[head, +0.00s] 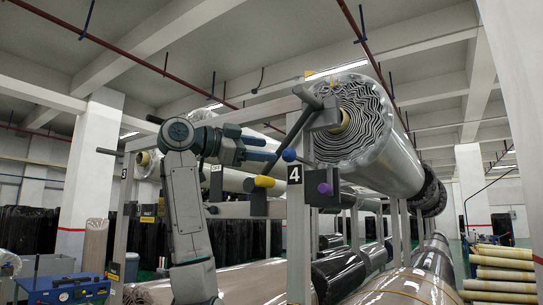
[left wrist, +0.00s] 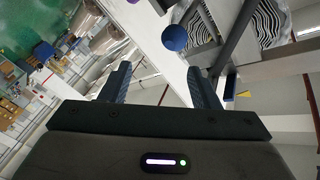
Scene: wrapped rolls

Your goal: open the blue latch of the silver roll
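The silver roll (head: 385,150) lies on a rack at right centre, its wavy layered end facing me. The blue latch shows as a blue ball (head: 289,155) on a dark lever beside the roll's near end, close to the rack post marked 4. My left gripper (head: 273,150) is just left of the blue ball, its fingers pointing at it. In the left wrist view the two fingers (left wrist: 160,73) are apart with nothing between them, and the blue ball (left wrist: 174,38) is beyond the tips, not touching. My right gripper is not in view.
A yellow knob (head: 264,181) is below my left gripper and a purple knob (head: 325,189) is right of the post (head: 297,225). Other wrapped rolls (head: 400,285) lie on lower levels. A blue machine (head: 65,288) stands at lower left.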

